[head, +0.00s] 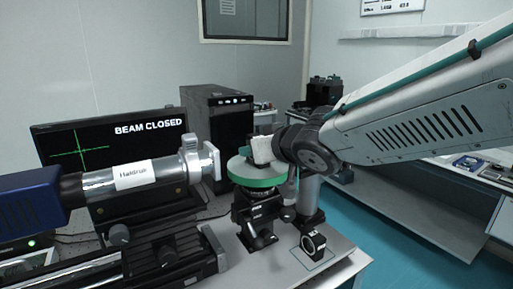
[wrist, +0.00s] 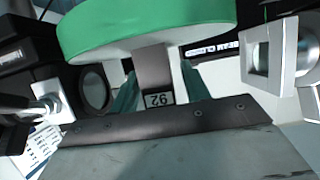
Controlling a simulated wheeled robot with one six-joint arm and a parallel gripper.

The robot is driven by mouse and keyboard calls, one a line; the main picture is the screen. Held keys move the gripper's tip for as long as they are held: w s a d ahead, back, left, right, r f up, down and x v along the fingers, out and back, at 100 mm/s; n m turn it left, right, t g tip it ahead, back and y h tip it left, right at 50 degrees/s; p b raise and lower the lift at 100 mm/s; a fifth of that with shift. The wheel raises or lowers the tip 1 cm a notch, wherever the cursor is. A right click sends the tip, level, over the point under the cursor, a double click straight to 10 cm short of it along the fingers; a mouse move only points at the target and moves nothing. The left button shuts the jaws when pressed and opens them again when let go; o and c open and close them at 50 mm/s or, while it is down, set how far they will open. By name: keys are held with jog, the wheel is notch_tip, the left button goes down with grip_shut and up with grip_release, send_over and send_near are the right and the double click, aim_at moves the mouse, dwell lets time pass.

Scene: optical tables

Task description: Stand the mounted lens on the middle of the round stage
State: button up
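The round stage has a green rim (head: 258,183) and a pale top, on a black mount at the table's middle. It also shows in the wrist view, its green rim (wrist: 145,25) across the top. My gripper (head: 252,160) is over the stage, reaching in from the right. In the wrist view a dark upright piece with a number label (wrist: 158,99), seemingly the mounted lens, is between my teal fingers (wrist: 158,80), which look closed on its sides. Its glass is hidden. I cannot tell whether its foot touches the stage.
A small black mount with a round opening (head: 313,243) stands in a marked square at the table's front right. A silver laser tube (head: 130,178) ends close to the stage's left. A black computer (head: 217,125) and a monitor (head: 60,150) stand behind.

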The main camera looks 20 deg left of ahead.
jog(key=shift+r, duration=0.1)
jog(key=shift+s+d+r, duration=0.15)
jog(key=shift+r, duration=0.05)
jog(key=v, duration=1.1)
jog(key=shift+d, duration=0.25)
jog(key=shift+s+r, duration=0.1)
jog(key=shift+s, duration=0.05)
